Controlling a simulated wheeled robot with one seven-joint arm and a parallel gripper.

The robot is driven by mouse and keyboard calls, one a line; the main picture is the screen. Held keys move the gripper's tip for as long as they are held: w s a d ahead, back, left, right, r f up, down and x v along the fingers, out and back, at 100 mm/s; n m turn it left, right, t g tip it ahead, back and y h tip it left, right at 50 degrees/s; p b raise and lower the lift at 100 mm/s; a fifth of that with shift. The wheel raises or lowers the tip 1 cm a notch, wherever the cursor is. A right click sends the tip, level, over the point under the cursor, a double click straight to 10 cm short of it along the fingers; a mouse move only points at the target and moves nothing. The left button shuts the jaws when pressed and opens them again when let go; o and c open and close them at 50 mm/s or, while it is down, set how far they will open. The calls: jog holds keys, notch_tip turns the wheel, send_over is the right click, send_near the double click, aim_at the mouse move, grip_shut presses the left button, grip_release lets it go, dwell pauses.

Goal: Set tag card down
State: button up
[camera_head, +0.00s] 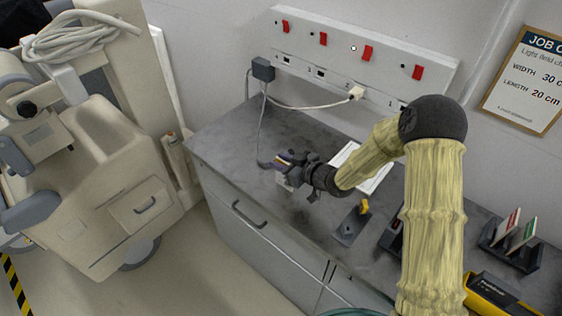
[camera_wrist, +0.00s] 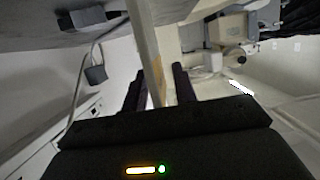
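A thin card (camera_wrist: 150,55), seen nearly edge-on in the wrist view, stands between the two dark fingers of my gripper (camera_wrist: 158,82). It looks pale, with a tan part near the fingers. In the head view my gripper (camera_head: 284,163) is low over the left part of the grey counter. A small card with yellowish and purple tones (camera_head: 279,163) shows at its fingertips. A small white thing (camera_head: 289,182) is just below the gripper, partly hidden. I cannot tell whether the fingers press on the card, or whether the card touches the counter.
The grey counter (camera_head: 235,130) has free room left of my gripper. A dark plug adapter (camera_head: 263,69) and its cable hang close behind. A white sheet (camera_head: 372,178), a dark plate with a yellow part (camera_head: 352,226) and a card rack (camera_head: 517,257) lie to the right.

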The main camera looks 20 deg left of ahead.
jog(key=shift+r, duration=0.2)
jog(key=shift+s+d, duration=0.1)
jog(key=shift+d, duration=0.25)
jog(key=b+v, duration=0.1)
jog(key=v, duration=1)
jog(key=shift+r, duration=0.1)
